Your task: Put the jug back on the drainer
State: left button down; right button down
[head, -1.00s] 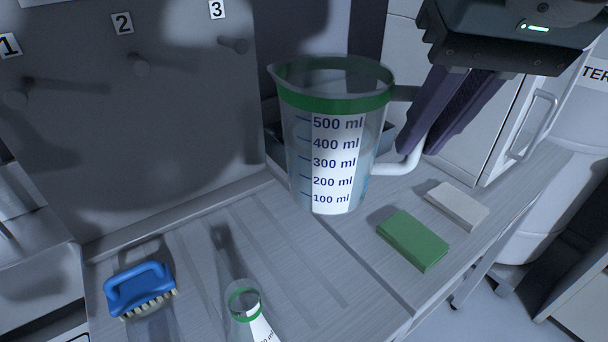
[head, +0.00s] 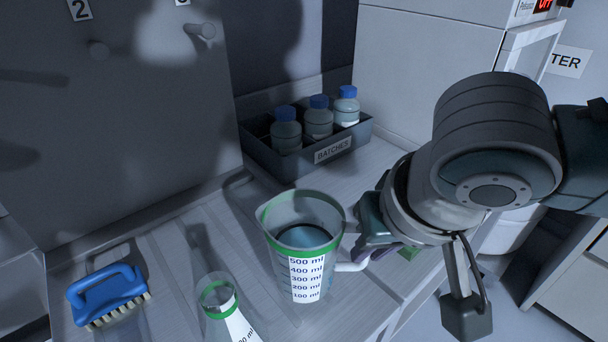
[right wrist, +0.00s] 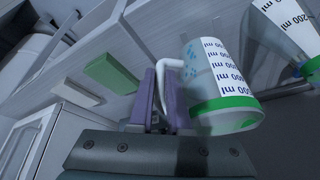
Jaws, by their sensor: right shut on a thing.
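The clear jug (head: 296,262) with a green rim and a printed millilitre scale stands nearly upright in the head view, low over the bench. I cannot tell whether its base touches. My right gripper (head: 384,252) is to its right, partly hidden by my wrist. In the right wrist view the purple fingers (right wrist: 160,98) are shut on the jug's white handle (right wrist: 171,64), with the jug body (right wrist: 205,70) beside them. The drainer appears to be the ribbed pale surface (head: 170,272) left of the jug. My left gripper is out of view.
A flask with a green band (head: 217,297) stands close to the jug's left. A blue brush (head: 106,293) lies farther left. A dark BATCHES tray (head: 272,163) with capped bottles is behind. A green block (right wrist: 112,72) and pale block (right wrist: 79,93) lie beyond the gripper.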

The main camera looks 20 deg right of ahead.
jog(key=shift+f, duration=1.05)
jog(key=shift+f, duration=0.15)
jog(key=c, duration=0.9)
grip_release()
jog(key=shift+o, duration=0.2)
jog(key=shift+r, duration=0.4)
jog(key=p+v, duration=0.3)
jog(key=v, duration=0.8)
jog(key=s+a+f+n+y, duration=0.1)
jog(key=s+a+n+y, duration=0.15)
jog(key=s+a, duration=0.2)
jog(key=s+d+f+n+g+h, duration=0.1)
jog(key=s+d+f+n+h, duration=0.1)
jog(key=s+d, duration=0.4)
jog(key=shift+s+f, duration=0.5)
